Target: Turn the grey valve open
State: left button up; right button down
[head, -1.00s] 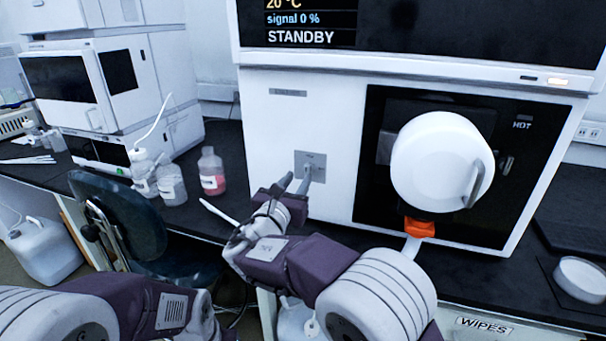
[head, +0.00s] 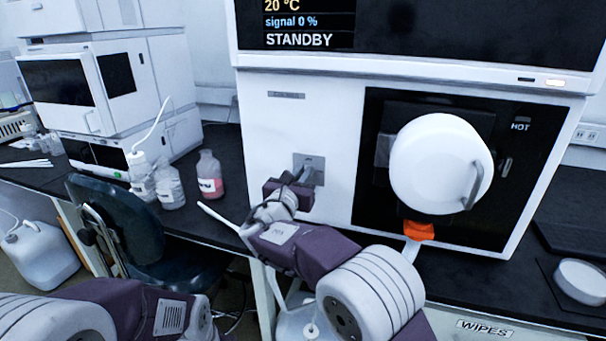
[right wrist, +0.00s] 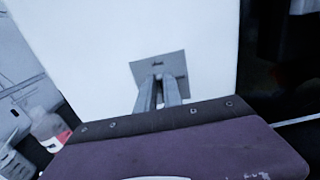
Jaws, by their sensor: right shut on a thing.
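The grey valve (head: 307,178) sits on a small grey square plate (head: 315,160) on the white front panel of the instrument, left of the black oven front. My right gripper (head: 299,178) is at the valve and shut on it. In the right wrist view the two grey fingers (right wrist: 158,92) reach to the plate (right wrist: 160,68), close together. They hide most of the valve, so its turn angle is hard to tell. My left gripper is out of view; only part of my left arm shows at the lower left.
Bottles (head: 209,176) stand on the bench to the left. A dark chair (head: 135,225) is in front of the bench.

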jog(key=shift+s+d+f+m+b, duration=0.1)
jog(key=shift+d+f+m+b, duration=0.15)
jog(key=shift+m+b, duration=2.7)
jog(key=shift+s+d+f+m+b, duration=0.1)
jog(key=shift+d+f+m+b, duration=0.2)
jog(key=shift+m+b, duration=2.65)
jog(key=shift+s+d+f+m+b, duration=0.1)
jog(key=shift+d+f+m+b, duration=0.15)
jog(key=shift+m+b, duration=2.7)
jog(key=shift+m, duration=0.25)
jog(key=c, duration=1.5)
grip_release()
jog(key=shift+a, duration=0.1)
